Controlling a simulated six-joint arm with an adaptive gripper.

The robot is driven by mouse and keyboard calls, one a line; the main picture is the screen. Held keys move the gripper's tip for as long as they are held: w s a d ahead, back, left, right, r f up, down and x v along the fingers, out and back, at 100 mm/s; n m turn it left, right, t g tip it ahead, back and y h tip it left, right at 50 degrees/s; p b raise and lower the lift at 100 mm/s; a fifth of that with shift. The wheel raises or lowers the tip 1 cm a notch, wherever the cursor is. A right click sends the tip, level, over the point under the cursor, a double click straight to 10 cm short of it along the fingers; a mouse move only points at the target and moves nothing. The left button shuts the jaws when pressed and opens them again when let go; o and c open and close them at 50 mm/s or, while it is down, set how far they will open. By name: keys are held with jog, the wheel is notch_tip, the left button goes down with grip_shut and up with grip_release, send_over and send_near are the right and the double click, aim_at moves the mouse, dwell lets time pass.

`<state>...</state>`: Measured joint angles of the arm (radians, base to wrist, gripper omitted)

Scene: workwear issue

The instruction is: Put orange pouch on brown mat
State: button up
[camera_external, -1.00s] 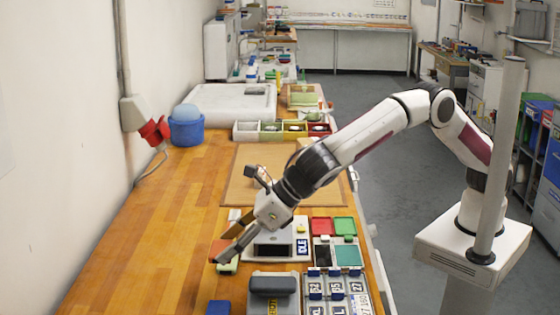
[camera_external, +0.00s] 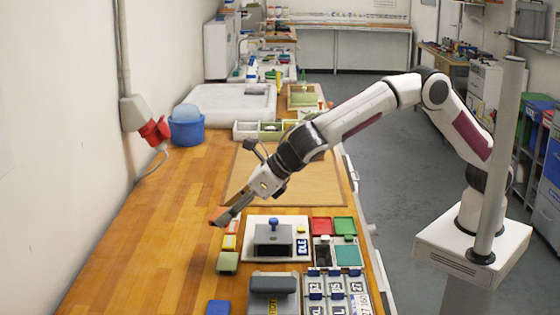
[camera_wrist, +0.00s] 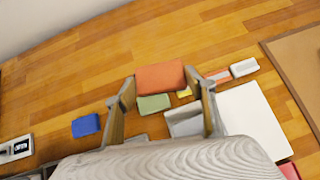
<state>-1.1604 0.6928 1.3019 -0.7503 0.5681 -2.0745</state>
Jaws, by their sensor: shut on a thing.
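The orange pouch (camera_wrist: 160,76) is held between the two fingers of my gripper (camera_wrist: 162,88) in the wrist view. In the external view my gripper (camera_external: 222,216) is above the left part of the bench, and only a small bit of the pouch shows at its fingertips. The brown mat (camera_external: 318,193) lies flat on the bench, behind and to the right of my fingertips, with my forearm passing over it. Part of the mat (camera_wrist: 304,62) shows at the right edge of the wrist view.
Small blocks lie in a column below my gripper, including a green one (camera_external: 227,263) and a yellow one (camera_external: 229,242). A white board (camera_external: 259,252) with a grey stamp-like block stands beside them. Divided bins (camera_external: 246,131) stand behind the mat.

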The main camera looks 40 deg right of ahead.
jog(key=w+d+r+m+h, duration=0.1)
jog(key=w+d+m, duration=0.1)
jog(key=w+d, duration=0.6)
jog(key=w+d+m+t+h, duration=0.1)
jog(key=w+d, duration=0.2)
jog(key=d, duration=0.9)
jog(key=w+d+r+m+h, duration=0.1)
jog(key=w+d+m+h, duration=0.1)
jog(key=w+d, duration=0.6)
jog(key=s+d+f+m+h, duration=0.1)
jog(key=s+d+m, duration=0.1)
jog(key=d, duration=1.5)
jog(key=s+d+f+m+h, duration=0.2)
jog(key=s+d, duration=0.1)
jog(key=d, duration=1.4)
jog(key=w+a+n+g+y, duration=0.1)
jog(key=w+a+n+y, duration=0.1)
jog(key=a+n+y, duration=0.2)
jog(key=w+a+n+g+y, duration=0.1)
jog(key=w+a+n+y, duration=0.1)
jog(key=a+n+y, duration=0.2)
jog(key=shift+w+a+r+n, duration=0.25)
jog(key=shift+a+n, duration=1.25)
jog(key=shift+a, duration=1.25)
jog(key=shift+f, duration=0.15)
